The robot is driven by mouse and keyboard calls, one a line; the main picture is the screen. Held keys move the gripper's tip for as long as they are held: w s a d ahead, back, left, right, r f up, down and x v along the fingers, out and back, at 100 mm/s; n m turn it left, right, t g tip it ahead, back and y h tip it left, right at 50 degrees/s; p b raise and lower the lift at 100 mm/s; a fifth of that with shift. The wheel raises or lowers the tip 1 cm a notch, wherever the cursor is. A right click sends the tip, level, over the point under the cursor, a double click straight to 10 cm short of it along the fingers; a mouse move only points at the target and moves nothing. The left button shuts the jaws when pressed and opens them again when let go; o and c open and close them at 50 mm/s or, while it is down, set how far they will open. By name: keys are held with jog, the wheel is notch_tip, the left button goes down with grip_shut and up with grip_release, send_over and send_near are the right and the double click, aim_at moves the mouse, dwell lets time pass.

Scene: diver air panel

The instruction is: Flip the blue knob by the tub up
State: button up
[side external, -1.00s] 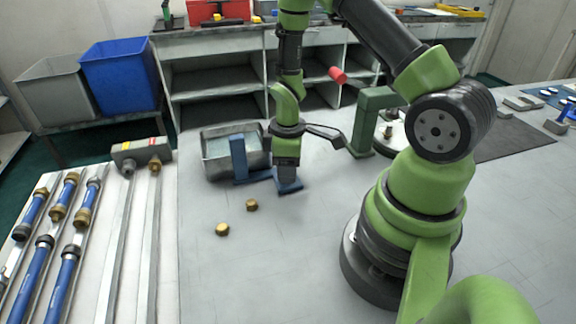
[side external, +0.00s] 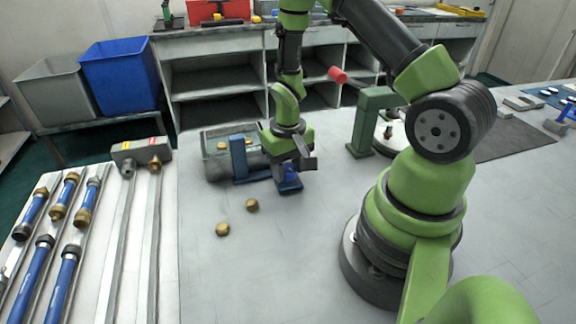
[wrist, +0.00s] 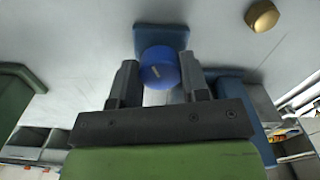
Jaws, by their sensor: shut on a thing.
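The blue knob (wrist: 160,68) shows in the wrist view between the two dark fingers of my gripper (wrist: 158,80), on a blue mount (wrist: 162,34). A small pale mark is on its face. My gripper (side external: 287,172) is shut on the knob. In the side view the knob is mostly hidden behind the gripper, and only its blue base (side external: 290,187) shows clearly. The grey metal tub (side external: 213,170) stands just left of the gripper. A blue upright bracket (side external: 238,160) stands between the tub and the knob.
Two brass nuts (side external: 222,229) lie on the table in front of the tub. A green stand (side external: 365,125) is to the right of the gripper. Blue cylinders on a rack (side external: 65,275) fill the left. The front middle of the table is clear.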

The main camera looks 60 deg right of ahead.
aim_at(288, 168)
jog(key=m, duration=0.4)
jog(key=shift+m, duration=0.4)
dwell(0.4)
jog(key=o, duration=0.9)
notch_tip(288, 168, up, 10)
